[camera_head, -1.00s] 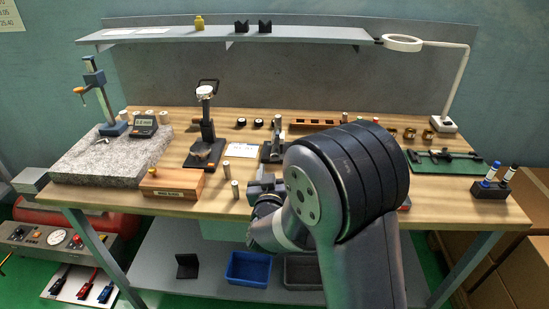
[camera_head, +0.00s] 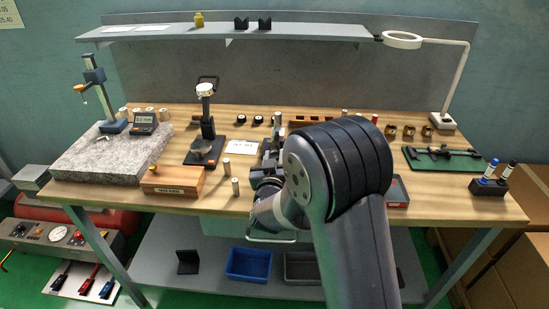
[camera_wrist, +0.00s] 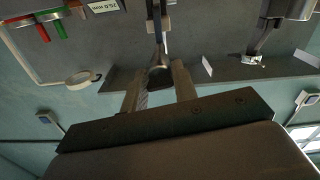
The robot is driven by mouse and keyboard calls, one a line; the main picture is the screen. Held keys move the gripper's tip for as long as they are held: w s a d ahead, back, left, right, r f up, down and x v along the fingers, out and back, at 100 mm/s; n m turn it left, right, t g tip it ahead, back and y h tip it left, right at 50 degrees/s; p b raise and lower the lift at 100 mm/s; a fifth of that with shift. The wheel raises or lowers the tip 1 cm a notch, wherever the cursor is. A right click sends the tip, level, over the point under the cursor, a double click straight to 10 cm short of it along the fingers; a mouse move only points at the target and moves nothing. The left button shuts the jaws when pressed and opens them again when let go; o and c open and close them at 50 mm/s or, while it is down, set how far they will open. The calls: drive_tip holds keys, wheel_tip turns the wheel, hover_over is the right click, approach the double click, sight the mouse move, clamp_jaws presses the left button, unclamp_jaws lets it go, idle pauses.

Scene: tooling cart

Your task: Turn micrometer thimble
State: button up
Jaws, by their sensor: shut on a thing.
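The micrometer in its stand (camera_head: 273,147) is near the middle of the bench in the head view, mostly hidden by my arm. In the wrist view the micrometer thimble (camera_wrist: 159,74) is a grey rounded cylinder end, and it lies between the two pale fingers of my gripper (camera_wrist: 157,84). My gripper is shut on it. The exact contact on each side is hard to see. In the head view my fingertips are hidden behind my wrist and forearm.
A white label card (camera_head: 242,147) lies left of the stand. A ring lamp (camera_head: 403,40) hangs at the right.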

drive_tip(key=c, duration=0.3)
drive_tip(key=shift+n, duration=0.4)
drive_tip(key=n, duration=0.6)
drive_tip(key=shift+n, duration=0.3)
drive_tip(key=n+p, duration=0.1)
drive_tip(key=n, duration=0.4)
drive_tip(key=shift+n+p, duration=0.65)
drive_tip(key=shift+n, duration=1.45)
drive_tip(key=shift+c, duration=0.3)
drive_tip(key=shift+o, duration=0.2)
